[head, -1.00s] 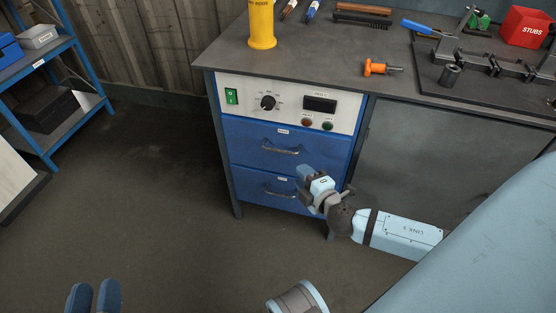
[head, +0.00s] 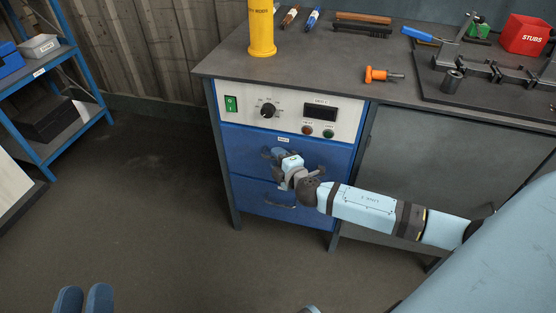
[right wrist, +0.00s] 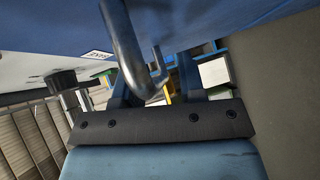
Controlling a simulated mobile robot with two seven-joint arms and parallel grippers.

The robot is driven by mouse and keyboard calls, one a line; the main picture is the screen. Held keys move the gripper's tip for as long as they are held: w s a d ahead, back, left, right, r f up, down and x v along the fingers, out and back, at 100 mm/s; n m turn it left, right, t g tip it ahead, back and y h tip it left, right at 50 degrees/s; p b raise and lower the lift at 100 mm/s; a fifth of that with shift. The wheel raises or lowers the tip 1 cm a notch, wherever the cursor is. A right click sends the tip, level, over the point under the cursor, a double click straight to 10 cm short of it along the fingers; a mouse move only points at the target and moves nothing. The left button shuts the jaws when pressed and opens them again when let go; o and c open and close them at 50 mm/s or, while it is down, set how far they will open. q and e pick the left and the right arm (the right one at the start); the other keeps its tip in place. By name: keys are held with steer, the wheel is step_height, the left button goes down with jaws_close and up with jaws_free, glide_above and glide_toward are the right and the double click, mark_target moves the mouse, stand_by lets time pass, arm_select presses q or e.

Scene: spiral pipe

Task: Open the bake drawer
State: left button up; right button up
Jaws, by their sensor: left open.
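The lower drawer's handle (head: 282,200) is partly behind my right arm. My left gripper (head: 84,299) is open and empty at the bottom left, above the floor.
A control panel (head: 245,112) with a green switch, knob and buttons sits above the drawers. The worktop (head: 330,60) holds a yellow canister (head: 261,30), an orange-handled tool (head: 378,74) and a fixture. A blue shelf rack (head: 75,125) stands left. The floor before the drawers is clear.

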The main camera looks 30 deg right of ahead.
steer(key=shift+c, duration=0.2)
jaws_close()
arm_select(q)
steer(key=shift+a, duration=0.1)
